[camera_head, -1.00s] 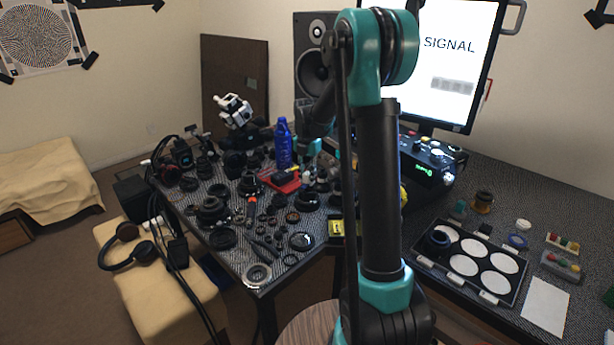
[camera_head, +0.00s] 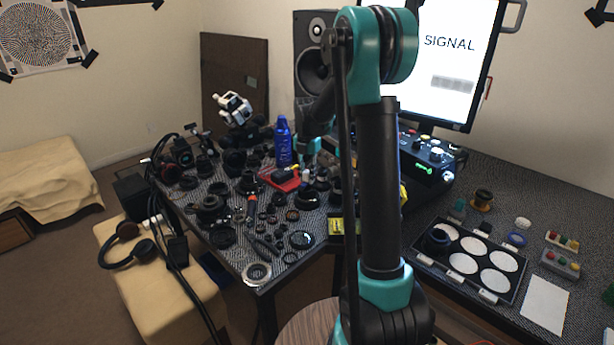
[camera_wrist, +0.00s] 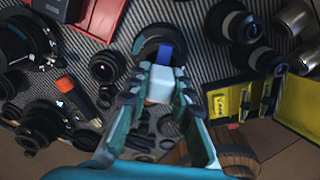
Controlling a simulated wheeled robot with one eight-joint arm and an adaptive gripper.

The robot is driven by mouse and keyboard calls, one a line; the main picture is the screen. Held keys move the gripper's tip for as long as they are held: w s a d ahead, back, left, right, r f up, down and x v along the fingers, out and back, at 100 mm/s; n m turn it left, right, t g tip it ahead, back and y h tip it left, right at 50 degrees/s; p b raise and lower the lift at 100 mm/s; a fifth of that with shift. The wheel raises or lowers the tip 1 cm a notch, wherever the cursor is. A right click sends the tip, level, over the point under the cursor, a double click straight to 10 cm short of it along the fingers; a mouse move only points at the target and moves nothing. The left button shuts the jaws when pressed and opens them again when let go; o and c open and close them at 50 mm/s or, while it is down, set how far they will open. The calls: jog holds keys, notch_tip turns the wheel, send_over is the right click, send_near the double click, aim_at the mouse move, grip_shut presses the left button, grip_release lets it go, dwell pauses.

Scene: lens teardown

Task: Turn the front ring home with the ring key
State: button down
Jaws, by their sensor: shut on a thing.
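In the wrist view, my gripper (camera_wrist: 160,88) is shut on the ring key, whose pale block-shaped handle (camera_wrist: 160,84) sits between the teal and dark fingers. A blue part (camera_wrist: 165,54) shows beyond the pale block, over a dark round lens part (camera_wrist: 149,43). The front ring cannot be told apart clearly there. Whether the key's tip touches or engages the part is hidden. In the head view, my gripper (camera_head: 308,168) is small and partly hidden among the lens parts, just right of the red tray.
Black lens barrels (camera_wrist: 232,22) and rings crowd the patterned mat around my gripper. A yellow case (camera_wrist: 222,103) lies to the right in the wrist view. A red tray (camera_head: 284,184) and a blue bottle (camera_head: 283,142) stand close by in the head view.

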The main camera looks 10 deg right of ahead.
jog(key=shift+f, duration=0.7)
dwell(0.7)
jog(key=m, duration=0.4)
jog(key=shift+m, duration=0.4)
jog(key=m, duration=1.6)
jog(key=shift+r, duration=1.45)
